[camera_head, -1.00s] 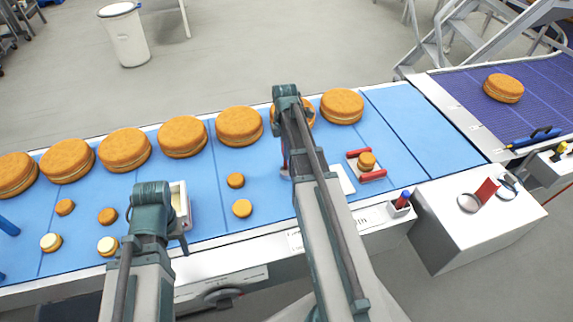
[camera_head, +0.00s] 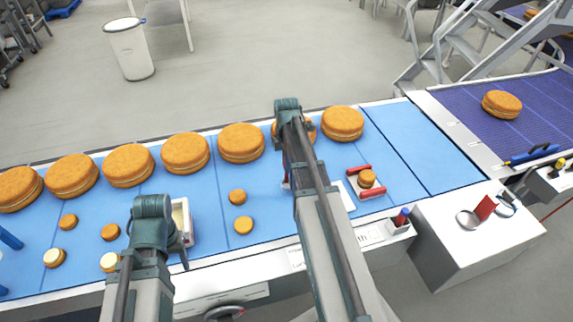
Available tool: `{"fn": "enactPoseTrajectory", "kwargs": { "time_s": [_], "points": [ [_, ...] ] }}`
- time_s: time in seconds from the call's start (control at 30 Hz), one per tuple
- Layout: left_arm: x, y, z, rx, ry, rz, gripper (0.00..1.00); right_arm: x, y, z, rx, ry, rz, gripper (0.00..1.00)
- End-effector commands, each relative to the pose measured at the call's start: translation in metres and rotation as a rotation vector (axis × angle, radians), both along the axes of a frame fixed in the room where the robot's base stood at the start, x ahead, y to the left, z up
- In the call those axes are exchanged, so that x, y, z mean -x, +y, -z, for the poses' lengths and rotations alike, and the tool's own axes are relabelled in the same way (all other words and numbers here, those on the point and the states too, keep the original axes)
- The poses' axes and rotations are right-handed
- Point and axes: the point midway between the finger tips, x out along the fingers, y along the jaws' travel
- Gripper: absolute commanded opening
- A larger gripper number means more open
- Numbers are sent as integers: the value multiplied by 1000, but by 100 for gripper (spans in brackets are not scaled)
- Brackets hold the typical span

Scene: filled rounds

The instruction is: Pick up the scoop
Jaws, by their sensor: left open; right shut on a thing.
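I cannot make out a scoop for certain. My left gripper (camera_head: 181,255) is open beside the near side of a white tub with pale filling (camera_head: 187,224); my wrist hides part of the tub and most of the fingers. My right gripper (camera_head: 288,172) is largely behind its own arm, over the blue belt (camera_head: 270,175). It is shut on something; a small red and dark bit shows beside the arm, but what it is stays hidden.
Large round cakes (camera_head: 241,143) line the belt's far side. Small rounds (camera_head: 237,197) lie nearer, some with pale tops. A small round (camera_head: 367,179) sits between red bars at right. A white box (camera_head: 470,255) bears a round metal thing (camera_head: 468,219) and a red card (camera_head: 486,208).

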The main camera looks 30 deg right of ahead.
Motion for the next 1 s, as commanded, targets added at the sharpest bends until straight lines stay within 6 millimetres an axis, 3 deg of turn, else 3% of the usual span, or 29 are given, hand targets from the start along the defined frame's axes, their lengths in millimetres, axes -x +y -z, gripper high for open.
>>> {"fn": "enactPoseTrajectory", "kwargs": {
  "time_s": [0.1,0.63,1.0],
  "points": [
    [0,0,-21,0,0,1,54,0,0,-21,0,0,0,0],
    [0,0,-27,0,0,-1,54,128,33,-27,0,0,0,0],
    [0,0,-29,0,0,-2,54,155,39,-29,0,0,0,0]
  ]
}}
